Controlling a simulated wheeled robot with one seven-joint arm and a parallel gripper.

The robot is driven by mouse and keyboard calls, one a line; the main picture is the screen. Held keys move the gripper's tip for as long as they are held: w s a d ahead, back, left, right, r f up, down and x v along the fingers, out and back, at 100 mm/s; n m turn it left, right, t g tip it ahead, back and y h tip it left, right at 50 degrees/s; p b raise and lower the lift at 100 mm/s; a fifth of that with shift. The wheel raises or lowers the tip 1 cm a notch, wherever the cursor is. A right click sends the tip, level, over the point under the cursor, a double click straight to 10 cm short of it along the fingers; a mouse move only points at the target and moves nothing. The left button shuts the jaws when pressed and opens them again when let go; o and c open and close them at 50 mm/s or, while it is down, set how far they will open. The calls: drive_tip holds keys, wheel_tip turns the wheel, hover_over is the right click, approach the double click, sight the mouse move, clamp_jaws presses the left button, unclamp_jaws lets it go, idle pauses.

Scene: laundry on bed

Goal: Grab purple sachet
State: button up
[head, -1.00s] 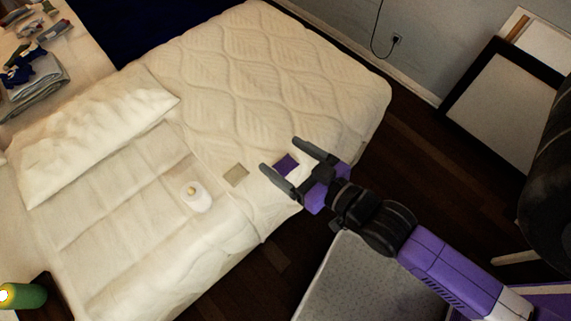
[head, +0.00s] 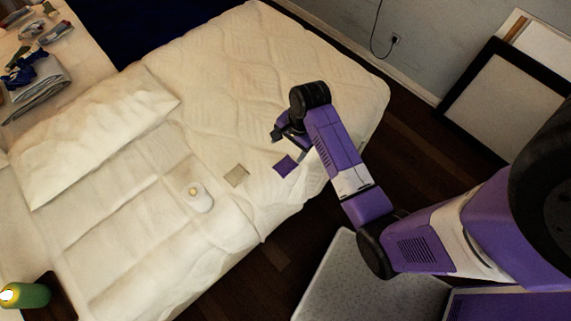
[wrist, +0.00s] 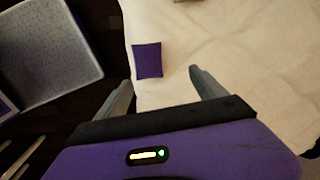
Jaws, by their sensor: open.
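The purple sachet (head: 286,166) is a small flat square lying on the white bed near its edge, in the head view. In the wrist view the sachet (wrist: 148,60) lies ahead of my open fingers, nearer the left one, with nothing between the jaws. My gripper (wrist: 158,82) is open and empty. In the head view my gripper (head: 291,147) is partly hidden by my arm, just beyond the sachet. I cannot tell its exact height above the bed.
A pillow (head: 95,135) lies farther left. A grey speckled box (head: 350,285) stands on the floor beside the bed. The far bed is clear.

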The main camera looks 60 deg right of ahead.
sight(286, 165)
drive_tip(key=shift+s+a+f, duration=0.15)
drive_tip(key=shift+s+a, duration=0.15)
drive_tip(key=shift+s, duration=0.1)
drive_tip(key=shift+a+f+m+y, duration=0.1)
drive_tip(key=shift+f+m+y, duration=0.2)
drive_tip(key=shift+s+p+x, duration=0.1)
drive_tip(key=shift+s+x, duration=0.05)
drive_tip(key=shift+x, duration=1.05)
drive_tip(key=shift+s+p+x, duration=0.15)
drive_tip(key=shift+x, duration=1)
drive_tip(key=shift+s+p+x, duration=0.1)
drive_tip(key=shift+s+x, duration=0.1)
drive_tip(key=shift+x, duration=1)
drive_tip(key=shift+a+f, duration=0.1)
drive_tip(key=shift+a, duration=0.05)
drive_tip(key=c, duration=1.4)
